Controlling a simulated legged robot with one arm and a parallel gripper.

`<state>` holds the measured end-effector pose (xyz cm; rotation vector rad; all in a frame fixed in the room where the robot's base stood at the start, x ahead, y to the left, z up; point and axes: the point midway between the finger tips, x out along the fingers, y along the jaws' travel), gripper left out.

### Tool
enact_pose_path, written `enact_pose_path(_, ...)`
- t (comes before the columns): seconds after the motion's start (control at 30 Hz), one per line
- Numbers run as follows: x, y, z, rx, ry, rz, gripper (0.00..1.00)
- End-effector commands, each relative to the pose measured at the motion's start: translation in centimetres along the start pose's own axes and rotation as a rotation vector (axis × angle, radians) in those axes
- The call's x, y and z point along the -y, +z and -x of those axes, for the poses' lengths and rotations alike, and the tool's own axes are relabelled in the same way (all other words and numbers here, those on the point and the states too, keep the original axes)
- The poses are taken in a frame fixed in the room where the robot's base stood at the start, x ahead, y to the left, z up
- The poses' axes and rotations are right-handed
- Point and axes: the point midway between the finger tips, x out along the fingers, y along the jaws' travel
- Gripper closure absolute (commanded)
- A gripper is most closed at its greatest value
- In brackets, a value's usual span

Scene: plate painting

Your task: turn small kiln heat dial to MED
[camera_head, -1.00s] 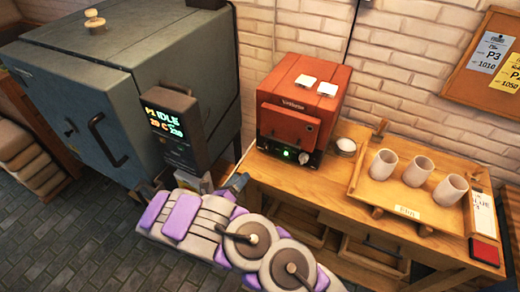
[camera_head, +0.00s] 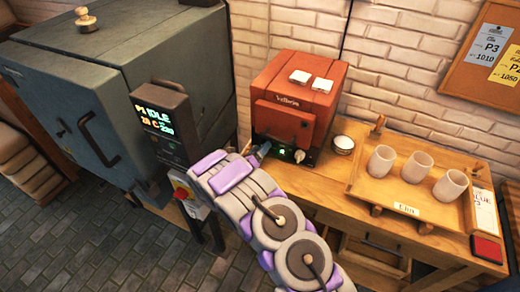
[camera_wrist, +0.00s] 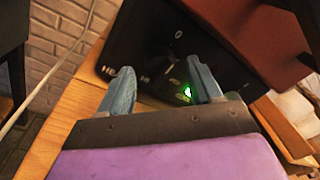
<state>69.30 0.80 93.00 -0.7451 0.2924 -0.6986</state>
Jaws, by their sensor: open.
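The small kiln (camera_head: 292,105) is a red box on the wooden table. Its dark front panel (camera_head: 281,153) carries a light knob (camera_head: 299,155) and a green-lit spot. In the wrist view the black panel (camera_wrist: 165,45) fills the upper middle, with white markings and a green light (camera_wrist: 187,92); the dial there is dark and hard to make out. My gripper (camera_wrist: 163,88) is open, its two blue-grey fingers apart and pointing at the panel, the right finger close to the green light. In the head view my gripper (camera_head: 258,154) is just left of the panel's knob, partly hidden by my arm.
The big grey kiln (camera_head: 80,95) with its lit control box (camera_head: 158,122) stands at left. A small white bowl (camera_head: 343,144) is right of the small kiln. A wooden tray (camera_head: 365,183) holds three cups (camera_head: 416,167). The table front (camera_head: 325,195) is bare.

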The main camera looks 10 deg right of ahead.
Motion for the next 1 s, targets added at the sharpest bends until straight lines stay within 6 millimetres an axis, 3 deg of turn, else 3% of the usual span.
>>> enact_pose_path(0.43,-0.16,0.24,-0.73,0.004,-0.001,0.001,0.37)
enact_pose_path(1.0,-0.23,0.09,-0.88,0.001,0.0,0.002,0.91)
